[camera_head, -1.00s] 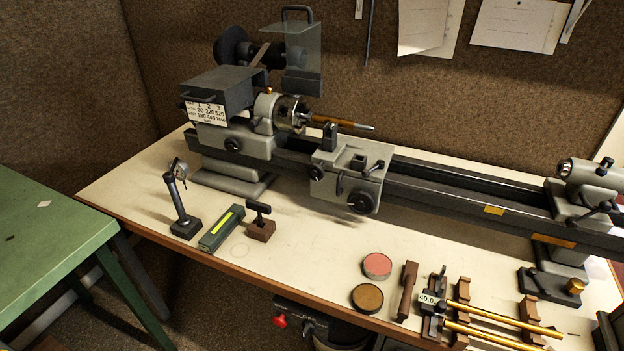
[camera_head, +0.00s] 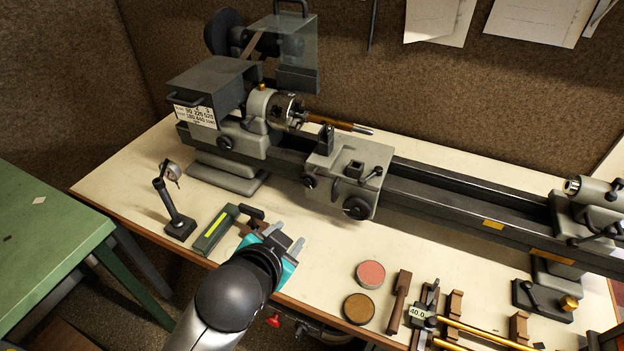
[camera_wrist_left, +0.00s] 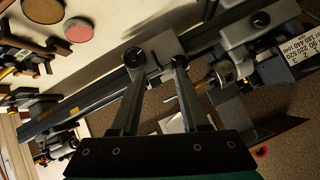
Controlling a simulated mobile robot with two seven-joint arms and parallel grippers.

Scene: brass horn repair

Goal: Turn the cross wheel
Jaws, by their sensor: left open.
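The lathe carriage (camera_head: 345,172) carries a dark round handwheel (camera_head: 356,207) low on its front right and a smaller dark knob (camera_head: 310,182) on its front left. I cannot tell for sure which is the cross wheel. My left gripper (camera_head: 284,236) is open and empty, in front of the carriage and apart from it, above the bench's front edge. In the left wrist view its two fingers (camera_wrist_left: 158,62) point at the carriage, with the handwheel (camera_wrist_left: 135,57) near the tip of the left finger. My right gripper is out of view.
A dial gauge stand (camera_head: 175,210), a green box (camera_head: 215,230) and a brown block with a dark handle lie left of my gripper. A pink tin (camera_head: 370,274), a brown tin (camera_head: 359,308) and brass rods (camera_head: 490,331) lie to the right. The lathe bed (camera_head: 460,200) runs behind.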

